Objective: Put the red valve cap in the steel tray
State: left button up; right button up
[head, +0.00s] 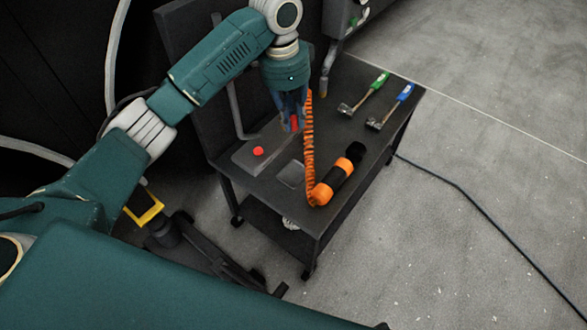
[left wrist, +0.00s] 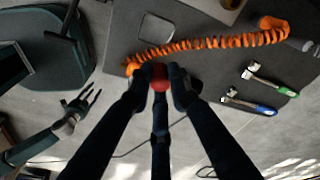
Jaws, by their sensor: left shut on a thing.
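The red valve cap (head: 295,123) is between the fingers of my left gripper (head: 293,112), which is shut on it above the dark cart top. In the left wrist view the round red cap (left wrist: 160,77) sits between the fingertips. A small square grey tray (head: 291,174), which looks like the steel tray, lies on the cart below and in front of the gripper. It also shows with a pale rim in the left wrist view (left wrist: 157,31). My right gripper (left wrist: 82,103) appears in the left wrist view, empty with its fingers apart, off the cart.
An orange coiled hose (head: 309,140) rises close beside my left gripper from an orange and black cylinder (head: 336,182). A grey plate with a red knob (head: 258,151) lies left. A green-handled tool (head: 364,94) and a blue-handled tool (head: 390,106) lie at the right.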

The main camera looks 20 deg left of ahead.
pick_arm(q)
jog(key=b, duration=0.3)
send_over(294, 174)
notch_tip(294, 174, down, 15)
jog(key=shift+s+a+f, duration=0.1)
jog(key=shift+f, duration=0.05)
notch_tip(294, 174, down, 4)
jog(key=shift+r+b, duration=0.1)
jog(key=shift+b, duration=0.35)
jog(key=shift+f, duration=0.5)
pick_arm(e)
jog(key=w+r, duration=0.5)
jog(key=r, duration=0.7)
jog(key=shift+w+a+t, duration=0.25)
jog(key=shift+t, duration=0.15)
pick_arm(q)
jog(key=shift+f, duration=0.1)
jog(key=o, duration=0.8)
pick_arm(e)
jog(key=shift+f, duration=0.1)
